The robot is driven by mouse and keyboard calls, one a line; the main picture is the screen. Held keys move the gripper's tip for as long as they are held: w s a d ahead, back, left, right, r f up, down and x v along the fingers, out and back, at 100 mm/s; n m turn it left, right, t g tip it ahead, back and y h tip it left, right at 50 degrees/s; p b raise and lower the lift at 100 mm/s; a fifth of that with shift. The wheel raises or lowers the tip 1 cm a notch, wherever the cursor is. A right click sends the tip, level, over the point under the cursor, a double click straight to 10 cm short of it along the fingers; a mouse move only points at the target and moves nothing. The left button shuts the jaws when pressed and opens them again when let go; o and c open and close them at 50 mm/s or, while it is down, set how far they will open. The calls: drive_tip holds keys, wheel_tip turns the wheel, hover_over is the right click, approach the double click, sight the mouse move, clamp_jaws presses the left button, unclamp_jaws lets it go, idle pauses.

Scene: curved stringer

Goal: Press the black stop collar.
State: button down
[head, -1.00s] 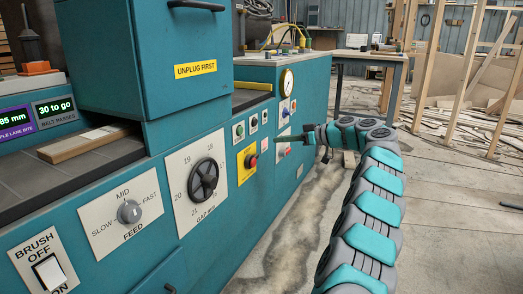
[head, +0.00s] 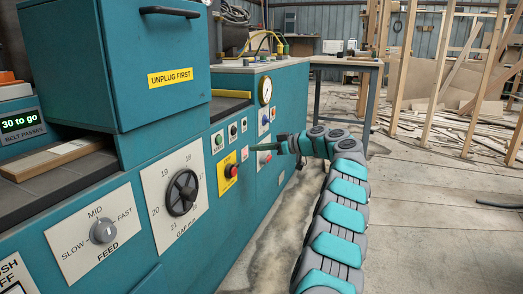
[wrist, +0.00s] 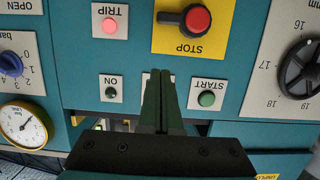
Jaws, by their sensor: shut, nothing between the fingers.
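The stop control is a red knob (wrist: 197,19) on a yellow plate (wrist: 176,42) marked STOP, upside down in the wrist view. A black collar (wrist: 172,18) shows behind the knob and juts to its left. In the head view the yellow plate (head: 226,185) and red knob (head: 231,171) are on the machine's front; the collar is too small there to make out well. My gripper (head: 254,148) is shut and empty, to the right of the plate. In the wrist view my fingertips (wrist: 159,73) are below the yellow plate, overlapping a white plate; contact cannot be told.
A green START button (wrist: 206,98) and a dark ON button (wrist: 111,93) flank the fingers. The floor (head: 408,215) right of my arm is largely clear.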

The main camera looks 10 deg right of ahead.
sight(234, 160)
drive_tip(key=x, duration=0.6)
drive_tip(key=shift+a+f+p, duration=0.1)
drive_tip(key=shift+a+p, duration=0.1)
drive_tip(key=shift+p, duration=0.1)
wheel_tip(234, 160, down, 2)
drive_tip(key=shift+f, duration=0.95)
